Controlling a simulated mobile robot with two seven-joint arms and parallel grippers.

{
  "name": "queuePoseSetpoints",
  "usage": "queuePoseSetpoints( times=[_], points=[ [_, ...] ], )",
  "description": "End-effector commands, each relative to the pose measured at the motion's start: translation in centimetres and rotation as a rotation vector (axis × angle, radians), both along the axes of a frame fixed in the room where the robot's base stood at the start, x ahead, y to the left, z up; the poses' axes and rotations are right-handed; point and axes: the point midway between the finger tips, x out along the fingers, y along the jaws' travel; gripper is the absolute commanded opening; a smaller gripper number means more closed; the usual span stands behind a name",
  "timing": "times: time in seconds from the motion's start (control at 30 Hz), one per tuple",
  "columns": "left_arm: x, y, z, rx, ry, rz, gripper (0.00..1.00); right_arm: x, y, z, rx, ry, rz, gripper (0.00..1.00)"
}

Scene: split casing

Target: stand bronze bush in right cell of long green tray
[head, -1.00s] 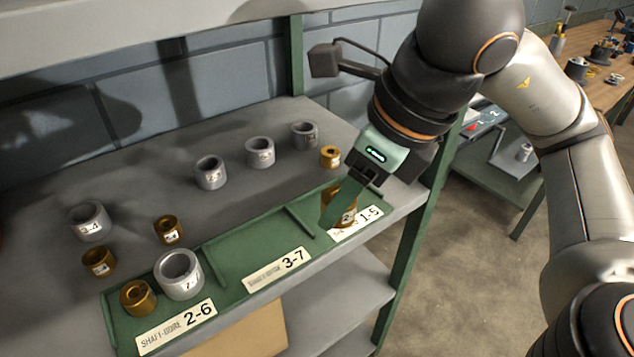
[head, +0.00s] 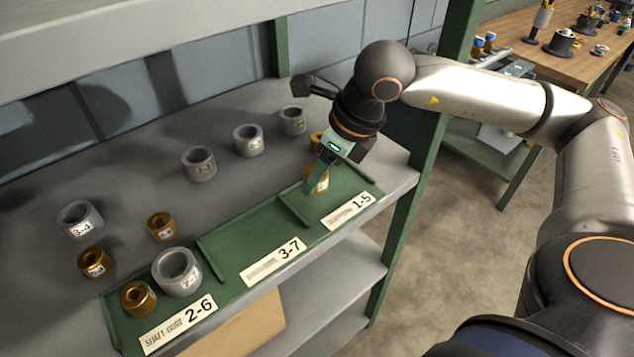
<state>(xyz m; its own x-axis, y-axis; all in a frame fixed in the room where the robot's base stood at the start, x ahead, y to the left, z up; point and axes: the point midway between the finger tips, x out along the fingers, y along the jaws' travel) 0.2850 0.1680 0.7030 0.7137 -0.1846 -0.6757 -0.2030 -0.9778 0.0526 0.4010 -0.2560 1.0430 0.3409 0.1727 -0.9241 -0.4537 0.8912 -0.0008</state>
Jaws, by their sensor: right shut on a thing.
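A bronze bush (head: 320,184) is at the right cell of the long green tray (head: 245,229), the cell labelled 1-5. My right gripper (head: 318,178) is shut on this bush from above, and its fingers hide part of it. The bush looks upright; I cannot tell whether it touches the tray floor. The middle cell, labelled 3-7, is empty. The left cell, labelled 2-6, holds a bronze bush (head: 138,298) and a larger grey ring (head: 177,272). My left gripper is not in view.
Several grey rings, one of them at the left (head: 80,220), stand on the shelf behind the tray. Two bronze bushes (head: 161,226) (head: 94,262) stand behind the left cell. Another bronze bush (head: 316,139) stands close behind my gripper. A green post (head: 405,215) rises at the right.

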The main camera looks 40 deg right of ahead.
Motion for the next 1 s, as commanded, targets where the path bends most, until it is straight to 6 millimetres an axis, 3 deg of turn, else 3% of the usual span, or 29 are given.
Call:
queuePoseSetpoints(
  times=[0.27, 0.5, 0.93, 0.97, 1.0],
  points=[
    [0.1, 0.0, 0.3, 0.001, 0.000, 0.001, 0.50, 1.6, -0.6, -2.1, 0.001, 0.001, -0.001, 0.00],
    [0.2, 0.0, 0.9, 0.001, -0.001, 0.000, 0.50, 1.5, -0.6, -4.7, 0.002, -0.001, -0.001, 0.00],
    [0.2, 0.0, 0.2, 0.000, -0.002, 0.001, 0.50, 1.5, -0.5, -5.3, 0.003, -0.003, -0.001, 0.00],
    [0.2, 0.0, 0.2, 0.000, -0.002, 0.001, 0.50, 1.5, -0.5, -5.3, 0.002, 0.000, -0.001, 0.53],
    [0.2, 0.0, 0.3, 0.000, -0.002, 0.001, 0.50, 1.5, -0.5, -5.2, 0.002, 0.000, -0.001, 0.57]
  ],
)
